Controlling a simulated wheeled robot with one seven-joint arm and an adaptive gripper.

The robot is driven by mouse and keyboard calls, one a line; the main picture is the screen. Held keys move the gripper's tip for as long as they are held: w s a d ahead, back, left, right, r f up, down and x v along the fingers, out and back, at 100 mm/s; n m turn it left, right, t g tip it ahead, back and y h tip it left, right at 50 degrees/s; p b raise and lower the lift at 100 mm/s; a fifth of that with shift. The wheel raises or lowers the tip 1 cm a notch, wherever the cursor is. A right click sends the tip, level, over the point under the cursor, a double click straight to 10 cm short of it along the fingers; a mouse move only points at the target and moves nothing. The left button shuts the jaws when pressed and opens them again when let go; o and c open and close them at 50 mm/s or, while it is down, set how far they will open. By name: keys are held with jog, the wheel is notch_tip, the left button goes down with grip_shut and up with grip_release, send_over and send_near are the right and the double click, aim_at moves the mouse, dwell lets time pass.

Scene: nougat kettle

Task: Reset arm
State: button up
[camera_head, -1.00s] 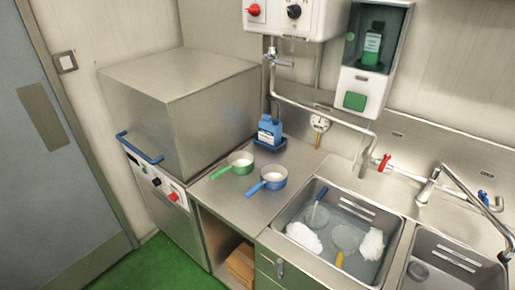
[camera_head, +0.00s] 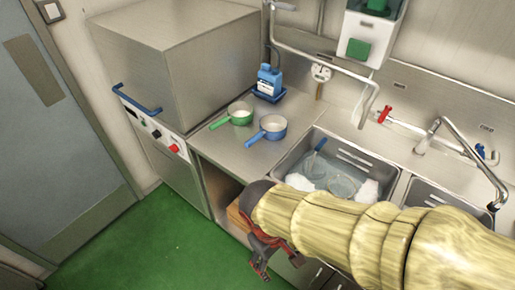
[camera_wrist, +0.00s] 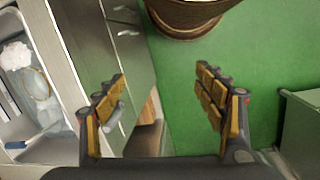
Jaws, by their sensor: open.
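My arm comes in from the lower right in the head view, a pale yellow ribbed sleeve crossing in front of the sink. My gripper (camera_head: 262,258) hangs at its end, pointing down in front of the cabinet, over the green floor (camera_head: 150,240). In the wrist view, my gripper (camera_wrist: 160,88) has its two yellow-padded fingers spread wide. Nothing is between them but a view of the cabinet front and floor. The arm hides part of the sink and cabinet front in the head view.
The sink (camera_head: 282,160) holds water, white clumps and a blue-handled tool. A steel hooded machine (camera_head: 175,75) stands left. The floor before it is clear.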

jog(key=w+d+r+m+t+y, duration=0.2)
jog(key=d+r+m+t, duration=0.3)
jog(key=d+r, duration=0.8)
notch_tip(320, 180, up, 3)
jog(key=w+m, duration=0.1)
jog(key=m, duration=0.2)
jog(key=shift+d+t, duration=0.35)
jog(key=shift+t, duration=0.05)
